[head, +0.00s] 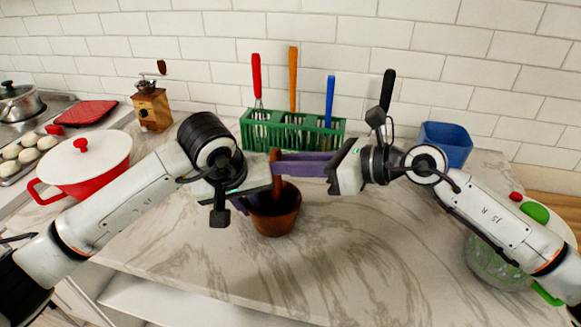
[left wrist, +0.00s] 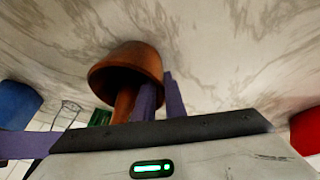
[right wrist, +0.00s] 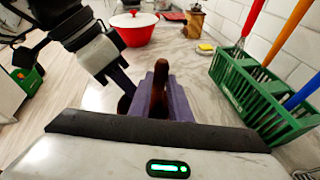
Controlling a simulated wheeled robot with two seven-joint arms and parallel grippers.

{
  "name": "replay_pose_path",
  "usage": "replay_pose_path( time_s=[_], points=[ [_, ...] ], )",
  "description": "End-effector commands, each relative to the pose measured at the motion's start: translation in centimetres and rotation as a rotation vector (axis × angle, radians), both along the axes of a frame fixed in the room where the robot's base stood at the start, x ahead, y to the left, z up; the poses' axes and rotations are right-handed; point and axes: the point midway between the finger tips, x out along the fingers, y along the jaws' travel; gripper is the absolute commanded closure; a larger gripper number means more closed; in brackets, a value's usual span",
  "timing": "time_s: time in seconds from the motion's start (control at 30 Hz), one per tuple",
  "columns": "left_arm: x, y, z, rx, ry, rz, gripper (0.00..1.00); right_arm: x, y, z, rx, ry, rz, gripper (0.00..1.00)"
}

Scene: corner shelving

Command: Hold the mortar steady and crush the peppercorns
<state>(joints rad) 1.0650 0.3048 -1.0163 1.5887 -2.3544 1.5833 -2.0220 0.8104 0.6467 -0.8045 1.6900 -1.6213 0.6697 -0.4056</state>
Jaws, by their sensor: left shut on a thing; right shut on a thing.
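The brown wooden mortar (head: 275,222) stands upright on the marble counter; it also shows in the left wrist view (left wrist: 128,66). My left gripper (head: 241,204) is low at the mortar's left side, its purple fingers shut on the mortar's wall (left wrist: 160,98). The wooden pestle (head: 277,185) stands roughly upright with its lower end inside the mortar. My right gripper (head: 278,164) comes from the right and is shut on the pestle's upper part, which also shows in the right wrist view (right wrist: 159,82). The peppercorns are not visible; the mortar's inside is hidden.
A green utensil rack (head: 290,133) stands close behind the mortar. A blue container (head: 446,145) is at the back right, a strainer bowl (head: 492,262) at the right. A red pot (head: 85,165) and a pepper grinder (head: 151,106) are at left. The counter before the mortar is clear.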

Motion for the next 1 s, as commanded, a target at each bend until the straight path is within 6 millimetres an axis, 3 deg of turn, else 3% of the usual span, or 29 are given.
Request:
replay_pose_path(
  time_s=[0.37,1.0],
  points=[
    [0.0,0.1,-0.1,0.002,0.001,0.002,1.0,0.1,0.0,0.8,0.002,-0.005,-0.002,1.0],
    [0.0,0.1,-0.1,0.002,0.001,0.002,1.0,0.1,0.0,6.9,0.003,-0.006,-0.002,1.0]
  ],
)
